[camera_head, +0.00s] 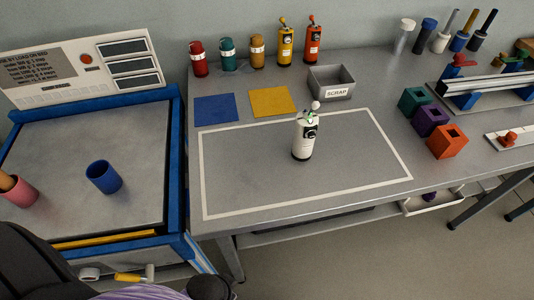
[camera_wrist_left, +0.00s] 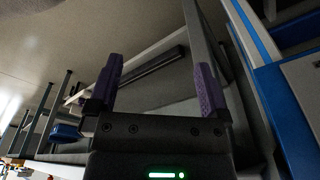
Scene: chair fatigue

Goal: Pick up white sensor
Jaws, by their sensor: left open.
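The white sensor (camera_head: 303,143) stands upright in the head view on the grey bench, inside a white outlined rectangle (camera_head: 204,190). It has a white body, a dark round face, and a small green part and pale knob at its top. My left gripper (camera_wrist_left: 157,68) shows in the left wrist view with its two purple-padded fingers wide apart and nothing between them. The sensor cannot be made out in that view, so the gripper is away from it. My right gripper is not in view.
Behind the rectangle are a blue mat (camera_head: 216,108), a yellow mat (camera_head: 272,101) and a scrap bin (camera_head: 331,83). Several coloured canisters line the back. Teal, purple and orange blocks (camera_head: 447,141) stand right. A blue cup (camera_head: 103,177) stands on the blue-framed left station. Room around the sensor is clear.

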